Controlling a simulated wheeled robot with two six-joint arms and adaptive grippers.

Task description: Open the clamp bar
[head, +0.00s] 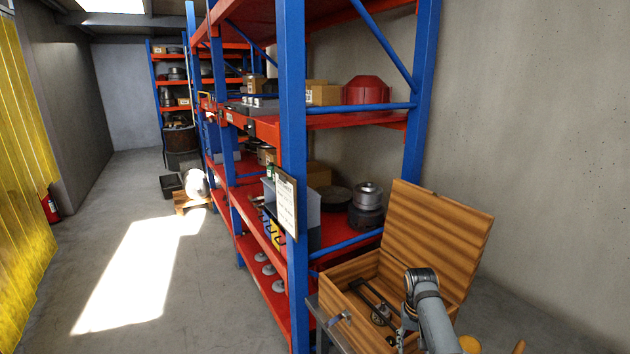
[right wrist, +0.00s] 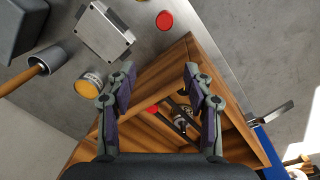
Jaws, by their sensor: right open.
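A wooden box (head: 340,305) stands at the lower right in the head view with its lid (head: 440,235) raised. A dark bar (head: 367,296), apparently the clamp bar, lies inside over a small metal part. The right wrist view shows the box (right wrist: 172,75) past my fingers, with the dark bar (right wrist: 178,122) and metal part (right wrist: 184,108) partly visible between them. Whether the bar is latched cannot be told. My right gripper (right wrist: 160,70) is open and empty above the box. My left gripper is not in view.
A grey bench holds a metal box (right wrist: 103,38), a yellow-topped tin (right wrist: 88,85), a red disc (right wrist: 165,20) and a wooden-handled tool (right wrist: 25,80). A blue-and-red shelf (head: 295,200) stands close to the left.

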